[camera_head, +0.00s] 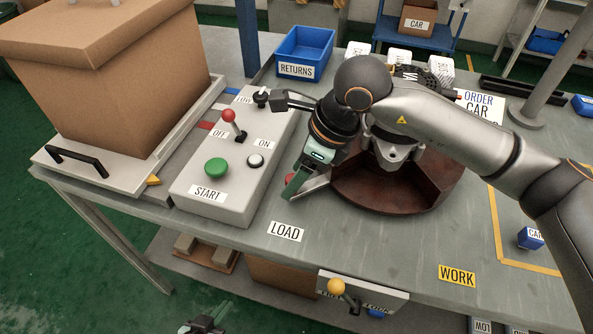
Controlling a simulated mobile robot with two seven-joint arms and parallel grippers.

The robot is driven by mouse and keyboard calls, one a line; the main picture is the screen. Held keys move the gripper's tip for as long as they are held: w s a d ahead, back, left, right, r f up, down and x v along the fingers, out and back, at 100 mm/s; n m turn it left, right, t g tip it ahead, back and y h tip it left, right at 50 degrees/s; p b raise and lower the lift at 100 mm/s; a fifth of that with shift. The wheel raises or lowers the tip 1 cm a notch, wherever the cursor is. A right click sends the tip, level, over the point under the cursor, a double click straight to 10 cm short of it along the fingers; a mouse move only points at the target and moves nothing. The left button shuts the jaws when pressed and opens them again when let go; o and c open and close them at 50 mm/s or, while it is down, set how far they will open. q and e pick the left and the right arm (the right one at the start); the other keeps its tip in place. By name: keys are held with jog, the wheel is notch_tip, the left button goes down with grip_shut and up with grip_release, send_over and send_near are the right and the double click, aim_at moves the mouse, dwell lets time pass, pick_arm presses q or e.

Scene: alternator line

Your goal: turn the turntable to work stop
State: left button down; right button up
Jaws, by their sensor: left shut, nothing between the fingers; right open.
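The turntable (375,197) is a dark red-brown round plate with low walls, set on the grey table. A grey metal part (393,152) stands on it, partly hidden by my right arm. A red knob (291,178) shows at the turntable's left side, above the LOAD label (286,232). My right gripper (296,187) is open and points down at the red knob; its fingers partly cover the knob, and I cannot tell whether they touch it. The WORK label (457,275) is at the front right. My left gripper (205,326) is shut and empty, low at the bottom edge, mostly cut off.
A control box (228,200) with a green START button, red lever and black knob stands left of the turntable. A large cardboard box (125,85) is further left. A blue RETURNS bin (304,52) is behind. A yellow-knobbed lever (336,287) sits below the front edge.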

jog(key=shift+f, duration=0.1)
grip_shut()
dwell(0.5)
dwell(0.9)
